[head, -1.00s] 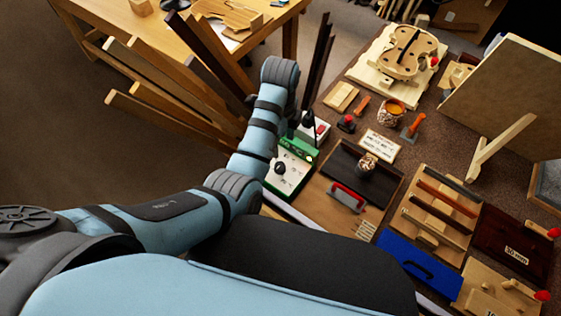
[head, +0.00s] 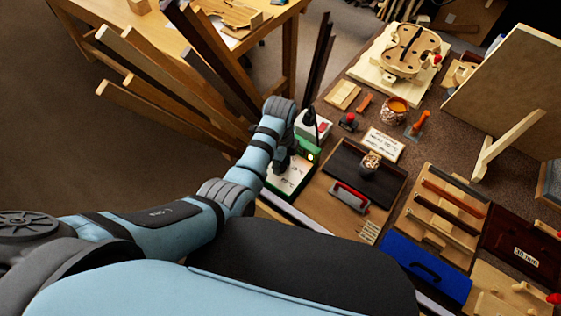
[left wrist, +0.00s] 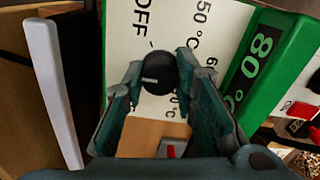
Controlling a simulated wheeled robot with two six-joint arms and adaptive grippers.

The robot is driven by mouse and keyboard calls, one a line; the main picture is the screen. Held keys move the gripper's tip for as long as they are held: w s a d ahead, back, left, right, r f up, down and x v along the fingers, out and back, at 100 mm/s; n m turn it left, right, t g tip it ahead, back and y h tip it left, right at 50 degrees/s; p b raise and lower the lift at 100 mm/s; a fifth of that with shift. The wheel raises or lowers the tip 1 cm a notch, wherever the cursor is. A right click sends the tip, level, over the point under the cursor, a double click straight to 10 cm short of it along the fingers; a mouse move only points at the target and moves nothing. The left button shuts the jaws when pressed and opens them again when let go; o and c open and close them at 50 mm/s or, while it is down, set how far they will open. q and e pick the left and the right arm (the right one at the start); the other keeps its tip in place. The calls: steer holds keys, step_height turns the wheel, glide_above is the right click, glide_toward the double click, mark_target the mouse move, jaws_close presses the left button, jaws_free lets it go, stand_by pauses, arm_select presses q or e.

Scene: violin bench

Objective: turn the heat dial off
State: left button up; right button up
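The heat dial (left wrist: 157,73) is a black round knob with a white mark, on a white plate printed with OFF and temperatures. In the left wrist view it lies between the fingertips of my left gripper (left wrist: 161,68). The fingers are apart, one on each side of the knob; I cannot tell whether they touch it. The green-framed heater box (left wrist: 262,65) shows "80 °C" on its side strip. In the head view my left gripper (head: 283,160) is over the heater box (head: 288,188) and hides the dial. My right gripper is out of view.
A white box with a red switch (head: 322,127) stands behind the heater. A dark tray (head: 350,165), a red-handled tool (head: 350,195) and a blue case (head: 425,265) lie to the right. Long wooden strips (head: 175,90) stand left of my arm.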

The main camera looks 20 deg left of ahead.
arm_select(q)
jaws_close()
